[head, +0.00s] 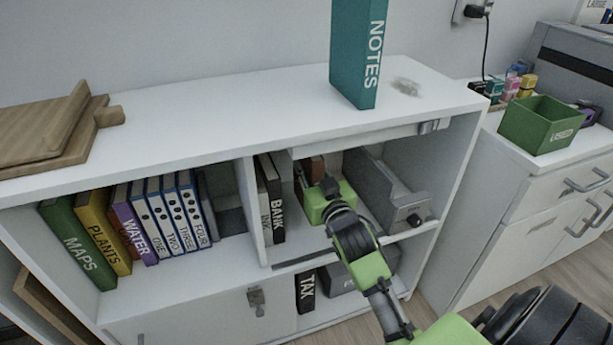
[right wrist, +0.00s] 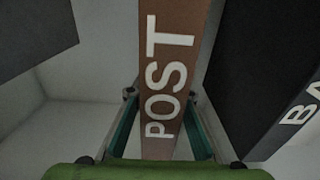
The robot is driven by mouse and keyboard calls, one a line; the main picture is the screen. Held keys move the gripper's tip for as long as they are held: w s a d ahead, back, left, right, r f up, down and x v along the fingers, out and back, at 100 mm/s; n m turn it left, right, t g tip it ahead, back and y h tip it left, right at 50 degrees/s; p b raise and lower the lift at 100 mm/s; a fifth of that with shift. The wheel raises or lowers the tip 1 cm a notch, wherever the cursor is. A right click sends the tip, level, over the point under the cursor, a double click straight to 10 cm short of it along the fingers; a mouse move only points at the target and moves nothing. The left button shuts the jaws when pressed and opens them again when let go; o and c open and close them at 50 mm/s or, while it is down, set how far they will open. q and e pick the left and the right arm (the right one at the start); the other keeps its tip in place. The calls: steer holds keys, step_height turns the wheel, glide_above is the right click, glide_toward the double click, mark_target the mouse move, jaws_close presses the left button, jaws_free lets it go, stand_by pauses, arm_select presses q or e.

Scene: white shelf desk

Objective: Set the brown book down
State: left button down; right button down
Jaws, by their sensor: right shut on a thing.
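The brown book (right wrist: 165,70), lettered POST, stands between the two fingers of my right gripper (right wrist: 161,98) in the right wrist view. The gripper is shut on its spine. In the head view my right gripper (head: 318,196) reaches into the right-hand shelf compartment, and a brown strip of the book (head: 312,168) shows just behind it. The black BANK book (head: 272,205) stands to the left of it, apart from it. The book's lower end and the fingertips are hidden in the head view. My left gripper is not in view.
A grey metal holder (head: 385,190) stands to the right in the same compartment. The white shelf desk (head: 220,105) has a teal NOTES binder (head: 355,55) and wooden boards (head: 45,130) on top. A TAX binder (head: 306,290) is below. A green box (head: 540,125) sits on the right cabinet.

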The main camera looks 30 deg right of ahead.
step_height(320, 180, down, 3)
steer(key=shift+w+r+b, duration=0.1)
steer(key=shift+b, duration=0.95)
steer(key=shift+w+d, duration=0.1)
steer(key=c, duration=2.2)
jaws_free()
steer(key=shift+f, duration=0.2)
steer(key=o, duration=0.4)
steer(key=shift+r, duration=0.15)
